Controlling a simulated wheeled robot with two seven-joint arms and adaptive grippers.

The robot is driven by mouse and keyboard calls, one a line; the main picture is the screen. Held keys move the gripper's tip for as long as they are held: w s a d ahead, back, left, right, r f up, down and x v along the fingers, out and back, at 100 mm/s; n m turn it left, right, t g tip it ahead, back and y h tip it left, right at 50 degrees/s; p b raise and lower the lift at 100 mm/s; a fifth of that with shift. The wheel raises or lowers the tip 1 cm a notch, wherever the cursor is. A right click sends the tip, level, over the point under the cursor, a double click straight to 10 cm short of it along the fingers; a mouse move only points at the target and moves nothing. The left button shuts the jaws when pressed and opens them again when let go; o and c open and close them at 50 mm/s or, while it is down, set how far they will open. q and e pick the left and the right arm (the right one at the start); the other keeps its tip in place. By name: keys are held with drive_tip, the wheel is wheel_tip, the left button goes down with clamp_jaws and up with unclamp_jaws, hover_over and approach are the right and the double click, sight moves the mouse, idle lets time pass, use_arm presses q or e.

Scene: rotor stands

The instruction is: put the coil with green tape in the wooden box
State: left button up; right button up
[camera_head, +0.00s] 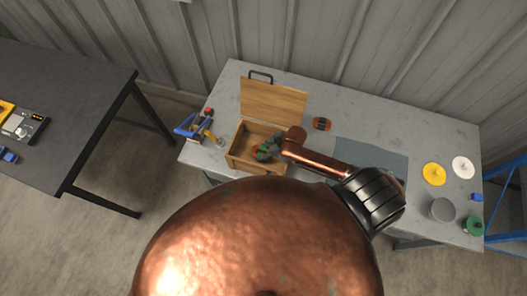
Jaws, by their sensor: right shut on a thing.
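The wooden box (232,158) stands open on the grey table, left of its middle, with its lid raised at the back. My right gripper (267,151) is over the right part of the box's opening, with its arm reaching in from the right. It is shut on the coil with green tape (262,154), a small greenish and brown shape. The coil is partly hidden by the gripper, and I cannot tell whether it touches the box floor. My left gripper is not in view.
Another coil, brown with dark bands (321,124), lies right of the lid. A blue tool (190,128) lies left of the box. A dark mat (372,158), yellow disc (434,174), white disc (463,167), grey cup (441,210) and green spool (473,226) are to the right.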

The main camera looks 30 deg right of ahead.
drive_tip(key=o, duration=1.5)
drive_tip(key=shift+c, duration=0.2)
drive_tip(key=v, duration=1.2)
